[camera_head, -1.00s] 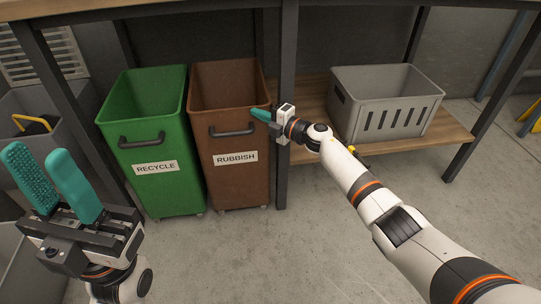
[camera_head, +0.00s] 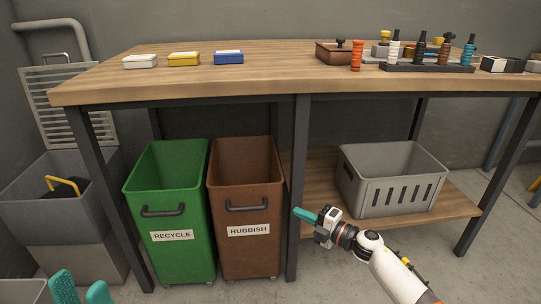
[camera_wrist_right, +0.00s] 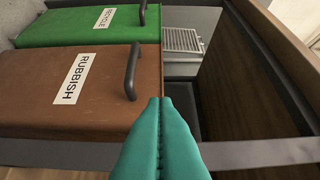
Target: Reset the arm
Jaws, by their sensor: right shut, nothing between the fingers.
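My right gripper (camera_head: 302,214) has teal fingers. In the head view it is in front of the table's middle leg (camera_head: 290,180), to the right of the brown RUBBISH bin (camera_head: 245,255). In the right wrist view its fingers (camera_wrist_right: 160,105) are pressed together with nothing between them. My left gripper (camera_head: 81,290) shows only its two teal fingertips at the bottom left of the head view. They stand apart with nothing visible between them. The rest of the left arm is out of view.
A green RECYCLE bin (camera_head: 180,260) stands left of the brown one. A grey crate (camera_head: 400,195) sits on the lower shelf (camera_head: 445,205). The wooden tabletop (camera_head: 270,75) holds small boxes and several tools. Grey bins (camera_head: 50,215) stand at the left.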

